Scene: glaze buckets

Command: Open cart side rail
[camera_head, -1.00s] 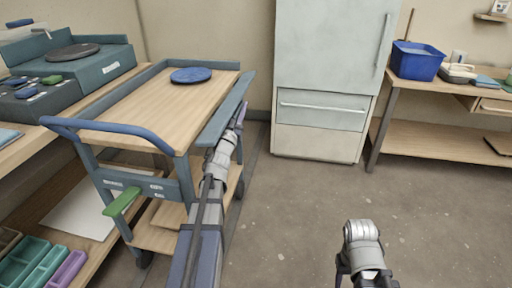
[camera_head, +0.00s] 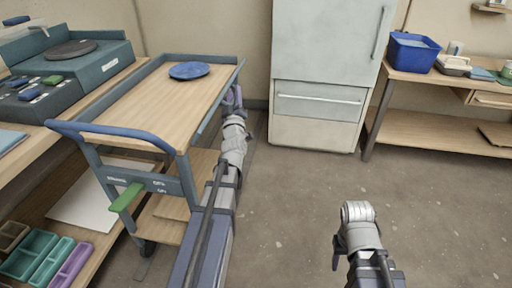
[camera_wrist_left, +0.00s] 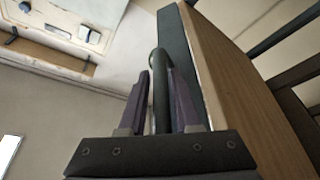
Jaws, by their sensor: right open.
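The cart (camera_head: 150,105) stands at the left, with a wooden top and blue-grey frame. Its side rail (camera_head: 212,118) is on the right long side and shows as a narrow strip along the top's edge. My left gripper (camera_head: 232,98) is beside the rail, toward its far end. In the left wrist view, a dark blue-green bar, seemingly the rail (camera_wrist_left: 159,95), runs between the purple fingers, which close around it. The wooden top (camera_wrist_left: 235,85) is to its right. My right gripper (camera_head: 340,250) is open and empty above the floor.
A blue disc (camera_head: 189,70) lies on the cart top. A blue push handle (camera_head: 110,130) and green lever (camera_head: 126,197) are at its near end. A fridge (camera_head: 325,75) stands behind; a bench (camera_head: 440,125) is at right. The floor between is clear.

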